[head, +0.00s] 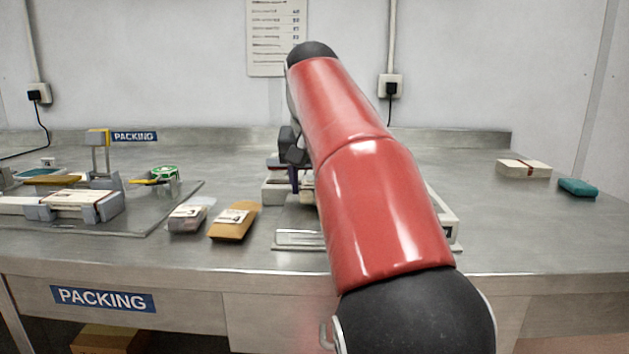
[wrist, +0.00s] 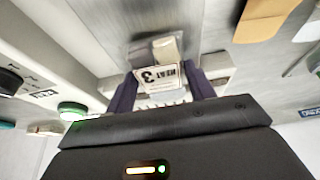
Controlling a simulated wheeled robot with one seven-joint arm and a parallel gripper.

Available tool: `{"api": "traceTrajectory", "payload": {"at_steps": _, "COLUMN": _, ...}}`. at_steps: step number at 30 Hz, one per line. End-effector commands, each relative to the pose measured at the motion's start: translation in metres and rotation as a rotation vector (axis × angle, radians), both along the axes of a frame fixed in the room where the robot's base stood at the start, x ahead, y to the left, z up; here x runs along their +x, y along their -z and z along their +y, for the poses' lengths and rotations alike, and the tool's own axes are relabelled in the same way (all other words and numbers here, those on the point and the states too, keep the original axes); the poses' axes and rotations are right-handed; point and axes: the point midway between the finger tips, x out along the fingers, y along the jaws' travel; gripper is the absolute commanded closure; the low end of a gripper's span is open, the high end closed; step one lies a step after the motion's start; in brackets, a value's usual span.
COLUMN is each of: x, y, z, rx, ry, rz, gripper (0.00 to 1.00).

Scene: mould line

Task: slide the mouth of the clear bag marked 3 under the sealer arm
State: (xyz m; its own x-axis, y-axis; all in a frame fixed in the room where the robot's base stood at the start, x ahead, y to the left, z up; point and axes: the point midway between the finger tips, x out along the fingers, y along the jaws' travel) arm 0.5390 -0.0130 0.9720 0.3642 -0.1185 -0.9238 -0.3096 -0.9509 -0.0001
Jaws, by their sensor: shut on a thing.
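The clear bag marked 3 (wrist: 160,77) is between the two dark purple fingers of my gripper (wrist: 161,72) in the wrist view. Its white label reads 3 upside down, and a pale block shows inside it. My gripper is shut on it. In the head view my gripper (head: 293,172) points down at the sealer, and my red arm hides the bag. The sealer (head: 446,215) is a pale machine mostly behind my arm. I cannot tell whether the bag's mouth is under the sealer arm.
A brown packet (head: 233,221) and another clear bag (head: 188,215) lie left of the sealer. A clear mat (head: 150,222) with a small fixture stands further left. A cream box (head: 523,168) and teal block (head: 577,187) sit at right, with bare bench between them and the sealer.

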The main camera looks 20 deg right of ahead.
Motion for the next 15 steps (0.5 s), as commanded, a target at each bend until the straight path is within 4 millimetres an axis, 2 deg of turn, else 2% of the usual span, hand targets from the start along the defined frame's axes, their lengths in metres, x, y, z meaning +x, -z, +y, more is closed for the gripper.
{"api": "traceTrajectory", "payload": {"at_steps": 12, "x": -0.0001, "y": 0.0012, "z": 0.0001, "rx": 0.0, "ry": 0.0, "rz": 0.0, "gripper": 0.69}}
{"api": "traceTrajectory", "payload": {"at_steps": 13, "x": -0.0001, "y": 0.0014, "z": 0.0002, "rx": 0.0, "ry": 0.0, "rz": 0.0, "gripper": 0.42}}
{"api": "traceTrajectory", "payload": {"at_steps": 15, "x": -0.0001, "y": 0.0013, "z": 0.0001, "rx": 0.0, "ry": 0.0, "rz": 0.0, "gripper": 0.33}}
